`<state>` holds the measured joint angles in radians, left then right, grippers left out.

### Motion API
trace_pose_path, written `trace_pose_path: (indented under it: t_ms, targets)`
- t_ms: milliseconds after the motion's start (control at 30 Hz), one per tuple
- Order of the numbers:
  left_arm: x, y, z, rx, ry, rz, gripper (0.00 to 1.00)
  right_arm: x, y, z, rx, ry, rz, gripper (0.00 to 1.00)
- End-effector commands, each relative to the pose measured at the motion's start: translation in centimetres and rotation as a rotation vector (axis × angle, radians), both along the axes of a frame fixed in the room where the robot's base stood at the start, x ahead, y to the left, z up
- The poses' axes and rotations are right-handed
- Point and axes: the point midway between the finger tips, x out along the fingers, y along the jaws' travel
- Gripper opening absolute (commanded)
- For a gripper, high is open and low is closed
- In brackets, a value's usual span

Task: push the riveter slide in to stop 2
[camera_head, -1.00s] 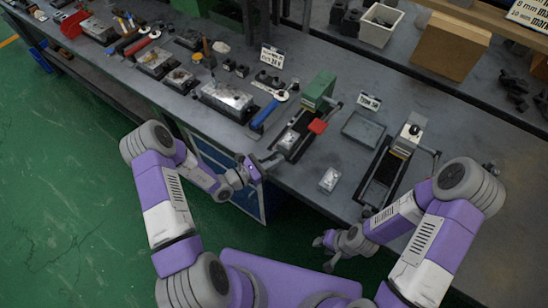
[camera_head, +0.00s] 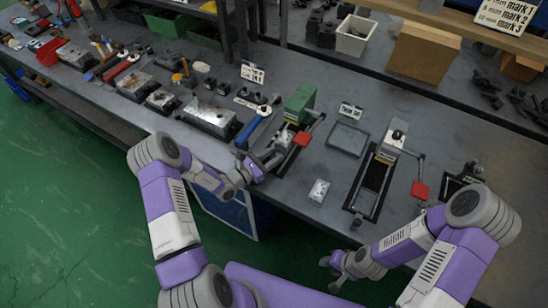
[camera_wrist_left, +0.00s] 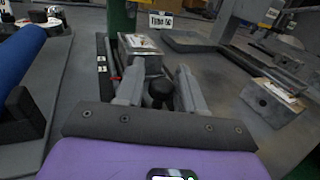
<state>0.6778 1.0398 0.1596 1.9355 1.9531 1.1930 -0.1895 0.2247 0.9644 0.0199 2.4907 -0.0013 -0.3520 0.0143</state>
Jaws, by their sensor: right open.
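The green press (camera_head: 299,104), which looks like the riveter, stands upright on the bench with a red-tipped lever (camera_head: 302,138) at its right. A silver block (camera_wrist_left: 144,66) sits on its dark slide, ahead of my left gripper. My left gripper (camera_head: 268,160) is at the near end of this slide. In the left wrist view its fingers (camera_wrist_left: 160,78) stand apart, one on each side of a black knob (camera_wrist_left: 160,92); contact with the knob is unclear. Stop marks are not readable. My right gripper (camera_head: 335,270) is open and empty in front of the bench edge.
A second press (camera_head: 394,142) with its own track and red lever (camera_head: 419,190) stands to the right. A loose silver block (camera_head: 319,191) and a grey tray (camera_head: 346,139) lie between. A blue-handled tool (camera_head: 251,131) lies left of the green press.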

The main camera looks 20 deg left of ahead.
Motion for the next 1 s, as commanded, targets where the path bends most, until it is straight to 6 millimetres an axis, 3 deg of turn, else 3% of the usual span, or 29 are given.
trace_pose_path:
  t_ms: [367, 800, 1000]
  targets:
    - [-0.3, 0.0, 0.0, 0.001, 0.002, -0.003, 0.47, 0.0, 0.0, 0.1, 0.0, 0.0, 0.0, 0.43]
    - [-5.6, 3.6, 0.1, 0.0, -0.001, -0.001, 0.47, 0.0, 0.0, 0.6, 0.0, 0.0, 0.0, 0.43]
    - [-6.3, 4.0, 0.1, 0.0, -0.002, -0.004, 0.47, 0.0, 0.0, 0.6, 0.0, 0.0, 0.0, 0.43]
